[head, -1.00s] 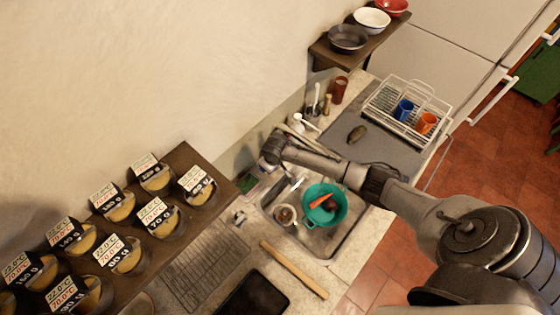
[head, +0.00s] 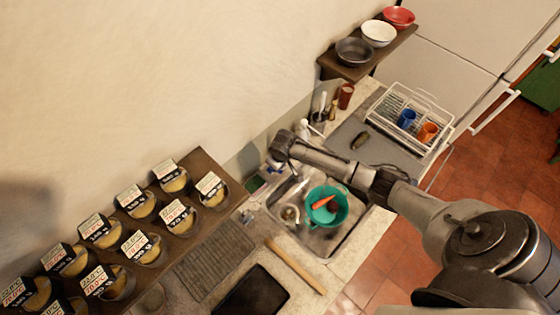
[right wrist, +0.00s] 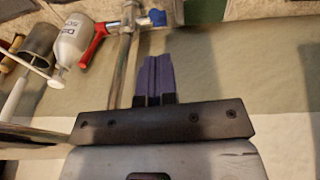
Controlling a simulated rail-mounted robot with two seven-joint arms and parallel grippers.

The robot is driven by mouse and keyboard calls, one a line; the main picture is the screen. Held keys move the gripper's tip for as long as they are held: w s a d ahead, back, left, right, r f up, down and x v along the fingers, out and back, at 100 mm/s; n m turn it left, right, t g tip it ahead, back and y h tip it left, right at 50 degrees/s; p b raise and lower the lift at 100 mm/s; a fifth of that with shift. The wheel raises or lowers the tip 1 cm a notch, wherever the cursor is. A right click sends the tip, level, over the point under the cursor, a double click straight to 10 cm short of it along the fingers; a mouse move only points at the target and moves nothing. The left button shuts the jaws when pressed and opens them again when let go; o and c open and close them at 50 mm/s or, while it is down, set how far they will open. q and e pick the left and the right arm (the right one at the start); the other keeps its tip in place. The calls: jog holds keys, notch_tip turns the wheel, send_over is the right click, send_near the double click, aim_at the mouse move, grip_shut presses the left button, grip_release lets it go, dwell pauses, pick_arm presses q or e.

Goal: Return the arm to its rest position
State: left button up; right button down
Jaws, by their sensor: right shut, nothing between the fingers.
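My right arm (head: 330,162) reaches from the right side of the head view across the sink. Its wrist end is over the sink's back edge, near the wall. In the right wrist view my right gripper (right wrist: 155,65) has its two purple fingers together, with nothing between them. The fingertips cannot be made out in the head view. A faucet pipe (right wrist: 120,65) stands just left of the fingers in the wrist view; I cannot tell the gap. My left arm and gripper are not in view.
A teal colander (head: 338,212) with a carrot (head: 323,202) sits in the sink (head: 318,243). A dish rack (head: 447,124) holds cups. Several jars stand on the left shelf (head: 226,212); bowls stand on the back shelf (head: 378,58). A white bottle (right wrist: 75,42) is near the faucet.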

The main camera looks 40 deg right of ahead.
jog(key=shift+s+r, duration=0.15)
jog(key=shift+r, duration=0.55)
jog(key=shift+s+r, duration=0.1)
jog(key=shift+r, duration=0.55)
